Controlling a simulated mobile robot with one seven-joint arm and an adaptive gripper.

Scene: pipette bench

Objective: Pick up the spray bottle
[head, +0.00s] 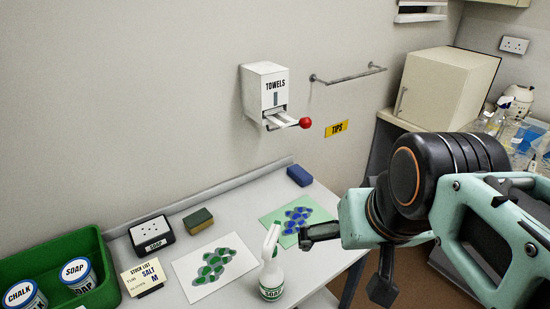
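The white spray bottle (271,272) stands upright near the front edge of the white table. It has a white trigger head and a dark green label that seems to read SOAP. My gripper (350,264) is to the right of the bottle, its two dark fingers spread wide apart with nothing between them. The left finger appears close to the bottle's trigger head in the picture, but I cannot tell the gap in depth. The bottle is not between the fingers.
A green crate (108,260) with labelled tubs stands at the left.

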